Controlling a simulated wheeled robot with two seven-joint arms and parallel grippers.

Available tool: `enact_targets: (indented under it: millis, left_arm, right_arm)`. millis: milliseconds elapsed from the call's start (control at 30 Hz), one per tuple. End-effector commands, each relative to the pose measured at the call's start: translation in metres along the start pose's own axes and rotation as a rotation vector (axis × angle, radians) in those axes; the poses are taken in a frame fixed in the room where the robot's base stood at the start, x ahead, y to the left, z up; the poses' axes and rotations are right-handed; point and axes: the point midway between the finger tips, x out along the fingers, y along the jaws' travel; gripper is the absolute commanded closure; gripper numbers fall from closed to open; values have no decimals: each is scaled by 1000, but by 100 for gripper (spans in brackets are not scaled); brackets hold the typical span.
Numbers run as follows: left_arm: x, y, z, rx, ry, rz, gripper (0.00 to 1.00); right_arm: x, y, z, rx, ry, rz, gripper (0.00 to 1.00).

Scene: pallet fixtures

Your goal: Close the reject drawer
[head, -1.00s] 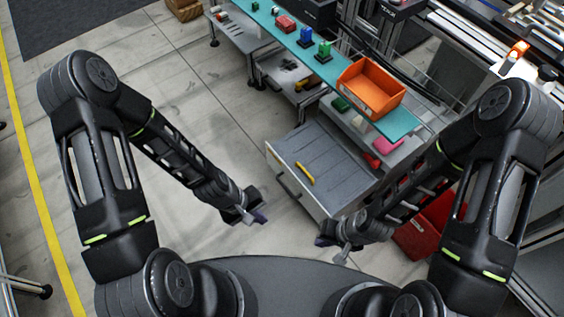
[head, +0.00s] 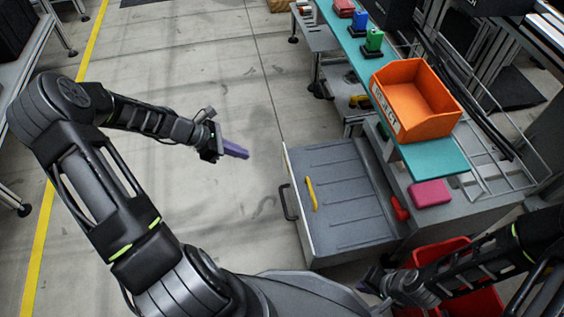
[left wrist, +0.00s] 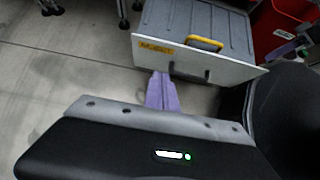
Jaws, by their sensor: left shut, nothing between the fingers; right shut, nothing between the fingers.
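The reject drawer (head: 345,225) is pulled out from the workbench, with a grey ribbed inside and a dark handle (head: 288,202) on its pale front. A yellow object (head: 311,194) lies inside near the front. In the left wrist view the drawer front (left wrist: 195,60) carries a yellow label. My left gripper (head: 236,149) is shut and empty, in the air to the left of the drawer, apart from its front. Its purple fingers also show in the left wrist view (left wrist: 162,92). My right gripper (head: 368,286) is shut and empty near the drawer's lower right corner, partly hard to make out.
An orange bin (head: 415,100) labelled reject sits on the teal bench top (head: 435,158). A pink block (head: 430,193) and a red object (head: 399,208) lie on the shelf beside the drawer. A red crate (head: 480,302) stands at lower right. The floor left of the drawer is clear.

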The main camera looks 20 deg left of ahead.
Motion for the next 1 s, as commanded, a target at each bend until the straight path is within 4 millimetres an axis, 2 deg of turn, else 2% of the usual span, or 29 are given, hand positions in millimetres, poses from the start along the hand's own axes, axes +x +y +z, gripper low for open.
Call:
enact_targets:
  millis: [167,367,800,1000]
  left_arm:
    - [3,-1,0,2,0,-2,100]
    - [22,-1,-2,2,0,-3,100]
    - [107,-2,-3,4,-1,-5,100]
    - [124,-1,19,5,1,-2,100]
  right_arm:
    - [1,0,0,0,0,0,100]
    - [10,3,-1,1,4,0,100]
    - [47,15,-4,3,22,1,100]
    - [57,18,-6,3,28,1,100]
